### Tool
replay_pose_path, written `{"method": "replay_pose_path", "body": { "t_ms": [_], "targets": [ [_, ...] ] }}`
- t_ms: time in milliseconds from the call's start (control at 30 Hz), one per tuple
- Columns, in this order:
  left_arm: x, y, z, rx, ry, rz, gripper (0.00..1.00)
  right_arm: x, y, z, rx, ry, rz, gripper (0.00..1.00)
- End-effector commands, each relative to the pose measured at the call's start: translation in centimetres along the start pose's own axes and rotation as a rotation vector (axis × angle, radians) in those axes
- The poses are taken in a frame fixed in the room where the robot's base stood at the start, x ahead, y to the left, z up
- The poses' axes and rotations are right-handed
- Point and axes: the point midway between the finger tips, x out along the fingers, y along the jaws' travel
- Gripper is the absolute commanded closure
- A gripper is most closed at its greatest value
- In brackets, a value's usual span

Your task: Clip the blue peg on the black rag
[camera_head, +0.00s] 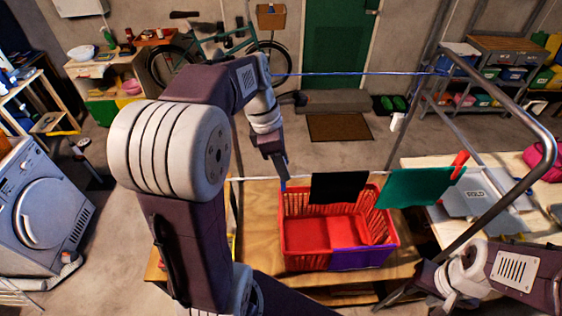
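The black rag (338,187) hangs over the pale front line, above a red basket. My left gripper (280,170) points down just left of the rag, close to the line and apart from the rag. A small blue piece, seemingly the blue peg (284,186), shows at its fingertips; the fingers look closed on it, though they are small here. A green rag (412,189) hangs to the right of the black one, with a red peg (460,160) at its right end. My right gripper (426,274) is low at the right; its fingers are not clear.
The red basket (290,240) stands on a wooden table (257,215), with a purple cloth (362,258) over its front. A metal rack frame (505,176) rises at the right. A washing machine (38,208) is at the left.

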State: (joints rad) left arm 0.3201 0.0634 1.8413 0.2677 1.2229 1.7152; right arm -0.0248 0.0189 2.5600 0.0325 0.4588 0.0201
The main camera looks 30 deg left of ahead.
Motion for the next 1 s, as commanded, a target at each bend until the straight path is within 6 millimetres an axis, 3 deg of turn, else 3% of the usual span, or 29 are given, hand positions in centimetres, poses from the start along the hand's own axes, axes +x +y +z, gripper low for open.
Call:
{"method": "replay_pose_path", "body": {
  "t_ms": [100, 233, 467, 1000],
  "targets": [
    [-0.1, 0.0, 0.0, 0.0, 0.0, 0.0, 0.66, -0.1, 0.0, 0.0, 0.0, 0.0, 0.0, 0.62],
    [-0.1, 0.0, 0.0, 0.0, 0.0, 0.0, 1.0, -0.1, 0.0, 0.0, 0.0, 0.0, 0.0, 0.62],
    [-0.4, 0.0, 0.1, 0.0, 0.0, 0.0, 1.0, -0.4, 0.0, 0.0, 0.0, 0.0, 0.0, 0.62],
    [-3.5, -0.1, 0.9, 0.0, 0.0, 0.0, 1.0, -3.7, -0.1, -0.4, 0.0, 0.0, 0.0, 0.62]
  ]
}}
